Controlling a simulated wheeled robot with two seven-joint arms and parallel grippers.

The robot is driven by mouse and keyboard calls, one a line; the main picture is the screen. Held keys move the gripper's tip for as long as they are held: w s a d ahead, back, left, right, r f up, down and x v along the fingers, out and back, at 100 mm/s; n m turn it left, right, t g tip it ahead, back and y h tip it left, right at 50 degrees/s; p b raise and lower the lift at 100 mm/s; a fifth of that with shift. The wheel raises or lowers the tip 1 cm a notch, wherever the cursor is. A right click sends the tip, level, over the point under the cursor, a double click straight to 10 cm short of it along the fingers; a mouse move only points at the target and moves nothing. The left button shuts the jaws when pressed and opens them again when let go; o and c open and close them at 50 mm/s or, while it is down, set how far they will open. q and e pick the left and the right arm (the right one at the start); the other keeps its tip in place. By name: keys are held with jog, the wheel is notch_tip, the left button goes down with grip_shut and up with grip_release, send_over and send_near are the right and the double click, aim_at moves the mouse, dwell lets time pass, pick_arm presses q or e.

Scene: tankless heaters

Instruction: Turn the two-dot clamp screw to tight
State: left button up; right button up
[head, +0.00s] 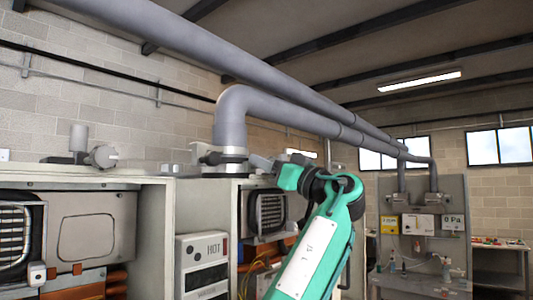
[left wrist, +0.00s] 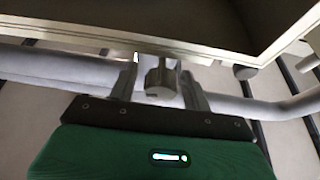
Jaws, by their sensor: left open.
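A dark clamp (head: 222,155) sits around the foot of the grey elbow pipe (head: 232,112), on top of the heater cabinet. My left gripper (head: 262,161) is just right of the clamp in the head view, at the end of the green arm. In the left wrist view its two fingers stand apart, and a grey knob-like clamp screw (left wrist: 162,80) shows between them. Gaps show beside it, and I cannot tell whether either finger touches it. No dots or tight mark can be made out. My right gripper is not in view.
A HOT display panel (head: 202,266) is below the clamp. Long pipes (head: 300,90) run overhead to a far grey panel (head: 455,195) showing 0 Pa.

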pick_arm(q)
jog(key=shift+w+a+r, duration=0.1)
jog(key=shift+w+a, duration=0.15)
jog(key=shift+a, duration=0.15)
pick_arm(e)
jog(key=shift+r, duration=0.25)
pick_arm(q)
jog(key=c, duration=1)
jog(key=shift+o, duration=0.2)
jog(key=m+t+h+b, duration=0.1)
jog(key=m, duration=0.1)
jog(key=m+t+h+b, duration=0.1)
jog(key=m, duration=0.2)
jog(key=m+h+b, duration=0.1)
jog(key=m, duration=0.2)
jog(key=shift+w+d+t, duration=0.15)
jog(key=shift+d+t, duration=0.05)
jog(key=shift+t, duration=0.2)
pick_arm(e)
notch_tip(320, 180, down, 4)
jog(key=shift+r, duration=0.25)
